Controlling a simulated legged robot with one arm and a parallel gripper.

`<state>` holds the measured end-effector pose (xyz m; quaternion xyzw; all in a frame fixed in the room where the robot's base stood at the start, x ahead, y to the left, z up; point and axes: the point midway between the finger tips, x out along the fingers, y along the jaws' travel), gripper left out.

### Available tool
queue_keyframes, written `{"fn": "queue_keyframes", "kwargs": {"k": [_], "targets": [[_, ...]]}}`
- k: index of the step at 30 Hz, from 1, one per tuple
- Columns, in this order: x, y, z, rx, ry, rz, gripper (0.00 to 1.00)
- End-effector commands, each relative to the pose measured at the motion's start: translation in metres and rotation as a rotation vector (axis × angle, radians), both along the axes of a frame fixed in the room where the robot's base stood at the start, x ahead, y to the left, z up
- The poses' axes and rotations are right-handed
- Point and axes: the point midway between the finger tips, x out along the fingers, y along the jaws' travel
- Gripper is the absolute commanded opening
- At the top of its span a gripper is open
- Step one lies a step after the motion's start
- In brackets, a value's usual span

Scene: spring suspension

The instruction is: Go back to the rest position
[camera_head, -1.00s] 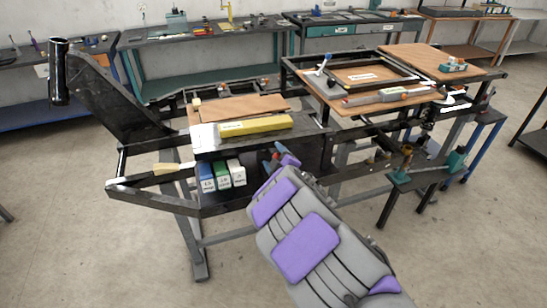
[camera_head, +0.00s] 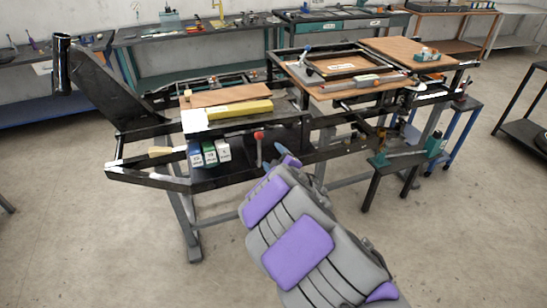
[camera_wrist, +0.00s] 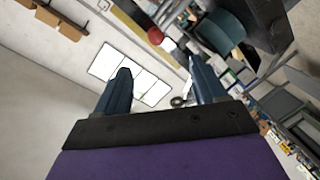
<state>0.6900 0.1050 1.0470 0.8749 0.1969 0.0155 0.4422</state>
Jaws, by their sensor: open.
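My gripper (camera_wrist: 159,68) is open in the wrist view. Its two blue fingers stand apart with nothing held between them. A red ball knob (camera_wrist: 155,36) shows beyond the fingertips, clear of them. In the head view my gripper (camera_head: 279,162) is at the end of my grey and purple arm, in front of the black frame rig (camera_head: 150,182). The red-knobbed lever (camera_head: 259,137) stands upright just left of and above the gripper, with a visible gap. The fingers are partly hidden by my wrist there.
Blue, green and white boxes (camera_head: 209,154) sit on the rig's lower shelf, left of my gripper. A yellow block (camera_head: 240,109) lies on the upper shelf. A small dark stand (camera_head: 395,165) is at the right. Open floor (camera_head: 110,245) lies in front left.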

Motion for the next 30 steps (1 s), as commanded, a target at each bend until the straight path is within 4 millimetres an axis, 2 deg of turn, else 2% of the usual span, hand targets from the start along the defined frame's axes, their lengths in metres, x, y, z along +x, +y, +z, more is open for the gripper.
{"fn": "queue_keyframes", "kwargs": {"k": [12, 15, 17, 20, 23, 27, 30], "targets": [[-0.001, 0.000, 0.001, 0.000, -0.001, -0.002, 0.71], [0.000, -0.011, 0.007, -0.001, 0.010, -0.035, 0.71], [0.000, -0.025, 0.012, -0.005, 0.032, -0.086, 0.71], [-0.005, -0.061, 0.029, -0.003, 0.084, -0.214, 0.71], [-0.021, -0.102, 0.045, 0.014, 0.166, -0.372, 0.71], [-0.060, -0.151, 0.058, 0.064, 0.303, -0.581, 0.71], [-0.097, -0.176, 0.061, 0.114, 0.414, -0.714, 0.71]]}}
